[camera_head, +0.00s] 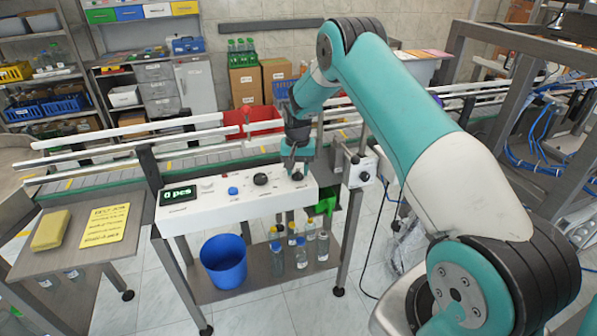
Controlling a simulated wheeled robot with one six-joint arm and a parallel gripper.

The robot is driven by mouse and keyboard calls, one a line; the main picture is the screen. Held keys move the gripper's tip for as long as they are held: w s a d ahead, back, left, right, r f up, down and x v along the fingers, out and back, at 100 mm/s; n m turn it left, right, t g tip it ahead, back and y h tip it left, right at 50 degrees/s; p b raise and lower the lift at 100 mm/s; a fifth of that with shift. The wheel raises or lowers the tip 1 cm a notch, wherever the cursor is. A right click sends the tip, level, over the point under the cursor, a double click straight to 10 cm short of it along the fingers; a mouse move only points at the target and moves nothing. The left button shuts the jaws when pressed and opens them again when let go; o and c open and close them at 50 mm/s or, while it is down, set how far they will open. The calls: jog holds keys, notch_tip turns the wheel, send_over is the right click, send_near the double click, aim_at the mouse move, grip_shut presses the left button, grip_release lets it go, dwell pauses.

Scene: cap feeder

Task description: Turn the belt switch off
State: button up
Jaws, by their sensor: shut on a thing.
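A white control panel (235,202) stands in front of the conveyor, with a green-lit counter display, a blue button (233,191) and a black knob (261,179). My gripper (297,172) points down at the panel's right end. It is shut on a small control there, which I take to be the belt switch (297,177). The fingers hide most of this switch, and its position cannot be read. The panel's labels are too small to read.
The conveyor (100,177) with its rails runs behind the panel. A box with a black knob (364,176) is right of the panel. A blue bucket (223,262) and several bottles stand on the lower shelf. A yellow sponge (50,230) lies on the left side table.

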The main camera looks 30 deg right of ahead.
aim_at(295, 173)
jog(key=n+b, duration=0.1)
jog(key=n, duration=0.1)
jog(key=n+b, duration=0.2)
jog(key=n, duration=0.1)
jog(key=shift+w+a, duration=0.1)
jog(key=shift+a, duration=0.1)
jog(key=shift+a+n+b, duration=0.15)
jog(key=shift+n+b, duration=0.2)
jog(key=shift+n, duration=0.85)
jog(key=shift+a+n+b, duration=0.1)
jog(key=shift+n+b, duration=0.25)
jog(key=shift+n, duration=0.85)
jog(key=shift+r, duration=0.1)
jog(key=o, duration=0.9)
notch_tip(295, 173, up, 17)
jog(key=b, duration=0.3)
jog(key=shift+r, duration=0.2)
